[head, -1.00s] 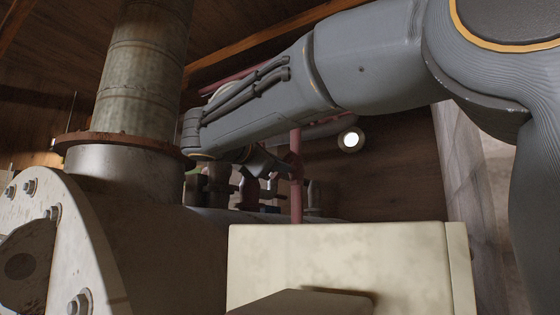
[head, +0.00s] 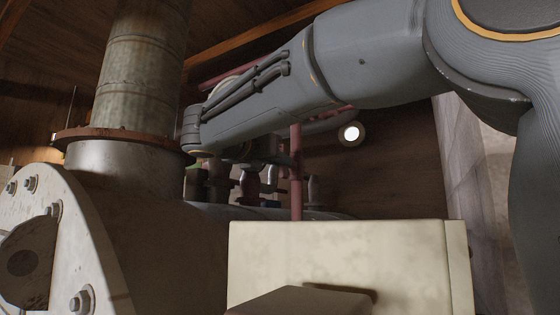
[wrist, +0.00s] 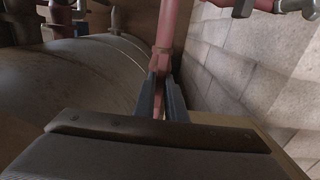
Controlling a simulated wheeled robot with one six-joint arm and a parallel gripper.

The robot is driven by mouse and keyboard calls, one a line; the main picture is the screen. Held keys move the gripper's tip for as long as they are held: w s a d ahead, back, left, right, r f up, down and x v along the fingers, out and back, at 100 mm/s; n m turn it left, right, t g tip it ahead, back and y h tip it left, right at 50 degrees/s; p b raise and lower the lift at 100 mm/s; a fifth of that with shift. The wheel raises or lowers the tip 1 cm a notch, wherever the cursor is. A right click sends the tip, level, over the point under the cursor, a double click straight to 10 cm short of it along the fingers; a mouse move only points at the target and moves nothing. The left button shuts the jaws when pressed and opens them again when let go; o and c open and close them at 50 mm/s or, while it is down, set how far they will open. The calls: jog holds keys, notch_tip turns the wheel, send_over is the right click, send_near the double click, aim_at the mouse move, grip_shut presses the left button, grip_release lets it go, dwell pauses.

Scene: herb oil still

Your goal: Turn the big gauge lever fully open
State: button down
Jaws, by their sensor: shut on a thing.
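In the wrist view, my gripper (wrist: 161,84) has its two dark fingers close together on a narrow red part (wrist: 158,102). I take this part to be the lever, though its shape is mostly hidden. It lines up with a red upright pipe (wrist: 169,25) behind it, so where one ends is hard to tell. In the head view the fingers are not clearly seen; my arm covers much of that area. A pale round edge (head: 222,88) shows behind my arm; I cannot tell whether it is the gauge.
A large metal vessel (wrist: 75,85) lies left of the fingers and a block wall (wrist: 245,65) stands to the right. In the head view, a cream box (head: 340,255) fills the lower front, and a thick upright pipe (head: 145,70) stands at left. Several pipe fittings (head: 250,185) stand behind.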

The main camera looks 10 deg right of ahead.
jog(key=shift+n, duration=0.3)
jog(key=c, duration=1.8)
grip_release()
jog(key=shift+b+v, duration=1.65)
jog(key=shift+v, duration=2.25)
